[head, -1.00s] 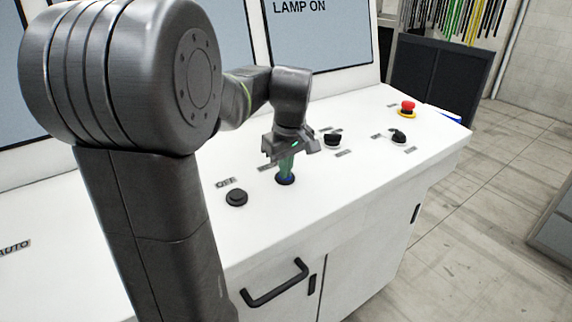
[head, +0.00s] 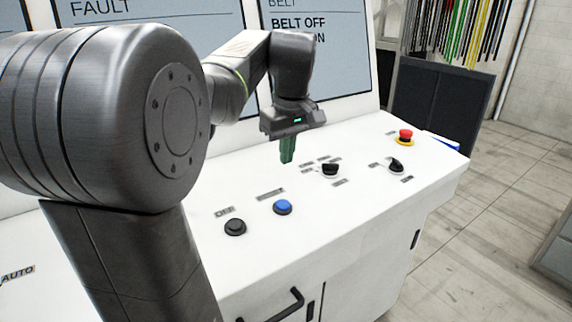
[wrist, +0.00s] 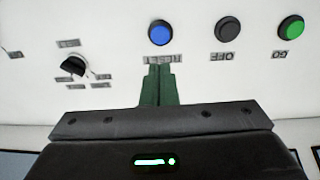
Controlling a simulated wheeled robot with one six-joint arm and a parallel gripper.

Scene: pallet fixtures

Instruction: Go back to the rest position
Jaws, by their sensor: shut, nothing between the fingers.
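My gripper (head: 287,158) is shut and empty, its green fingers together above the white console top, behind and above the blue button (head: 282,207). In the wrist view my gripper (wrist: 158,70) points toward the blue button (wrist: 160,33), with a gap between them. The blue button's label reads RESET in the wrist view. The rest position itself is not marked in either view.
A black OFF button (head: 235,228), two black selector knobs (head: 330,169) (head: 396,165) and a red emergency stop (head: 405,137) stand on the console (head: 350,205). A green GO button (wrist: 291,28) shows in the wrist view. Screens stand behind my arm.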

